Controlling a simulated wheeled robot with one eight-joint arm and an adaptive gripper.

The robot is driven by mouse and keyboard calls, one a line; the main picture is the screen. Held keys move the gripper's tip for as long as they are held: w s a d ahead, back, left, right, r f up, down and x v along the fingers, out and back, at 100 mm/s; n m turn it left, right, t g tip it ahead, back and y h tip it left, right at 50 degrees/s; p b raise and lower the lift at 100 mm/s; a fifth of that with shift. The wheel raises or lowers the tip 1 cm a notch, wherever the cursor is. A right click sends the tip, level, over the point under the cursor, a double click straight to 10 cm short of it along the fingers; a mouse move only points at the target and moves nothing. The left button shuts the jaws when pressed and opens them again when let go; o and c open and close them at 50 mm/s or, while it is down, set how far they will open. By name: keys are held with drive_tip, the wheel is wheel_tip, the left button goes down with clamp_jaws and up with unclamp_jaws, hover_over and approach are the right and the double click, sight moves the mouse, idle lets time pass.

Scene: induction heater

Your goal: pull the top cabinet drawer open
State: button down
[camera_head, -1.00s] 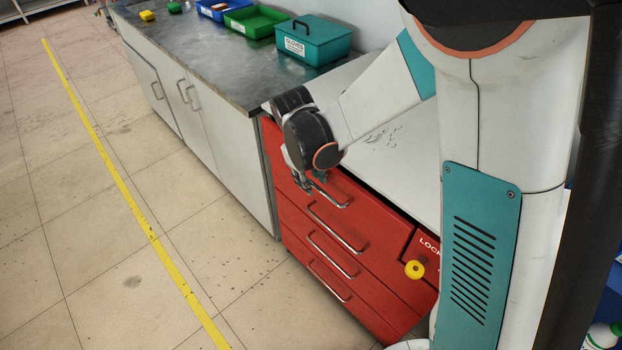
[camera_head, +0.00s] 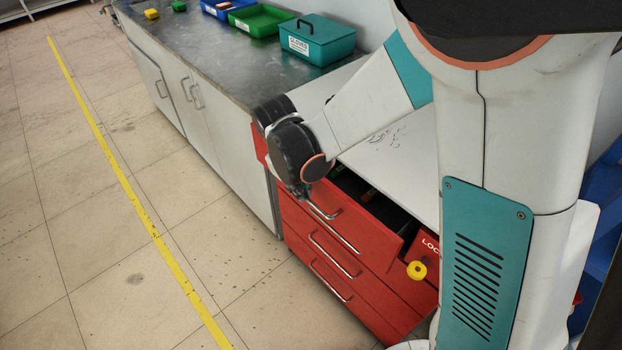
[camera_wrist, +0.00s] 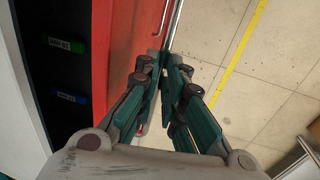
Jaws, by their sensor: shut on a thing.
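The red cabinet's top drawer (camera_head: 365,229) stands partly open, with a dark gap behind its front. Its silver bar handle (camera_head: 323,213) runs along that front, and it also shows in the wrist view (camera_wrist: 173,26). My gripper (camera_head: 304,192) is shut on this handle, with its fingers closed around the bar in the wrist view (camera_wrist: 167,58). The fingers partly hide the bar. Inside the drawer, a green labelled item (camera_wrist: 67,45) and a blue labelled item (camera_wrist: 70,97) show on the dark bottom.
Lower drawers with handles (camera_head: 333,254) are shut. A yellow round knob (camera_head: 416,270) sits beside the "LOC…" lettering on the right. A grey counter (camera_head: 225,62) holds a teal box (camera_head: 318,42) and bins. Open floor (camera_head: 190,235) with a yellow line lies in front.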

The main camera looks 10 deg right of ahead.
drive_tip(key=s+a, duration=0.7)
drive_tip(key=a, duration=0.3)
drive_tip(key=s+a, duration=0.7)
drive_tip(key=a, duration=0.3)
drive_tip(key=shift+a, duration=0.4)
drive_tip(key=c, duration=1.7)
unclamp_jaws()
drive_tip(key=shift+d, duration=0.1)
drive_tip(key=w+d, duration=0.5)
drive_tip(key=d, duration=0.3)
drive_tip(key=w+d, duration=0.6)
drive_tip(key=d, duration=0.2)
drive_tip(key=w+d, duration=0.5)
drive_tip(key=d, duration=0.3)
drive_tip(key=shift+w+d, duration=0.4)
drive_tip(key=shift+s+a+r+p, duration=0.3)
drive_tip(key=shift+a+r+p, duration=0.15)
drive_tip(key=shift+r+p, duration=1.75)
drive_tip(key=shift+s+a+r+p, duration=0.35)
drive_tip(key=shift+r+p, duration=1)
drive_tip(key=shift+r, duration=1.65)
drive_tip(key=shift+s+a+r+p, duration=0.2)
drive_tip(key=shift+a+r+p, duration=0.3)
drive_tip(key=shift+r+p, duration=1.7)
